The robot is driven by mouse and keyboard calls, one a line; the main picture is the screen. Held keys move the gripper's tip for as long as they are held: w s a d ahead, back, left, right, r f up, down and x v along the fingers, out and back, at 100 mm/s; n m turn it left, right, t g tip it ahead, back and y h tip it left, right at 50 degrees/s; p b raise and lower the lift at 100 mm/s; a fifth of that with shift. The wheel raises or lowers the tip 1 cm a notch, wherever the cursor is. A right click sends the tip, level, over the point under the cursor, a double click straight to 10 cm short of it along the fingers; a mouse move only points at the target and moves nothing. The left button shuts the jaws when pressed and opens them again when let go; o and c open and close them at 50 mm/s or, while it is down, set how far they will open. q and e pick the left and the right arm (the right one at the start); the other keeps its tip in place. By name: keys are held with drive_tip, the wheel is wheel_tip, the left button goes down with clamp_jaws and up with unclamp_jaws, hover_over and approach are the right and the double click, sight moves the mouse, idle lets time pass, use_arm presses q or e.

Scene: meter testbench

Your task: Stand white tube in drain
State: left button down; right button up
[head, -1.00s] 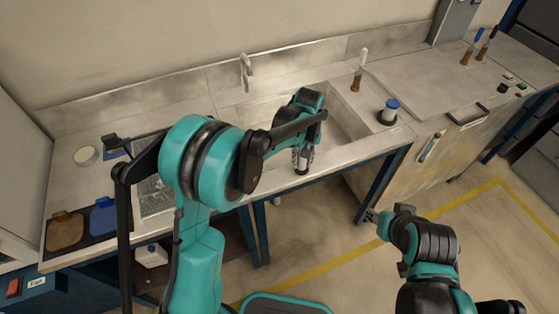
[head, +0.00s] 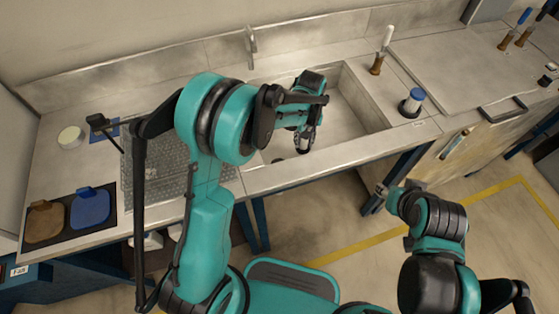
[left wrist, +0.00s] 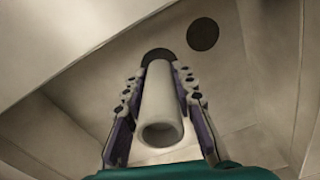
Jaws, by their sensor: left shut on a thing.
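My left gripper (head: 304,146) is inside the sink basin (head: 350,100), reaching down near its front wall. In the left wrist view, its fingers (left wrist: 160,105) are shut on the sides of the white tube (left wrist: 160,104), a hollow pipe whose near open end faces the camera. The tube's far end overlaps a dark rounded patch (left wrist: 150,54) on the basin floor; whether it touches or enters it I cannot tell. A separate dark round spot (left wrist: 203,34) lies beside it. Which one is the drain is unclear. My right gripper (head: 382,192) is small, low in front of the counter.
A faucet (head: 251,45) stands behind the basin. A clear textured mat (head: 160,170) and blue and brown pads (head: 90,207) are at left.

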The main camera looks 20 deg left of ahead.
use_arm(q)
drive_tip(key=s+a+f, duration=0.1)
drive_tip(key=a, duration=0.1)
drive_tip(key=s+a+f+b, duration=0.1)
drive_tip(key=a+f, duration=0.1)
drive_tip(key=a, duration=0.1)
drive_tip(key=s+a+f+b, duration=0.1)
drive_tip(key=a+f, duration=0.1)
drive_tip(key=shift+s+a+f, duration=0.1)
drive_tip(key=shift+s+a, duration=0.15)
drive_tip(key=shift+a, duration=0.15)
drive_tip(key=shift+f+b, duration=1.15)
drive_tip(key=shift+f, duration=0.75)
drive_tip(key=shift+f, duration=0.2)
drive_tip(key=c, duration=1.2)
unclamp_jaws()
drive_tip(key=shift+r, duration=0.1)
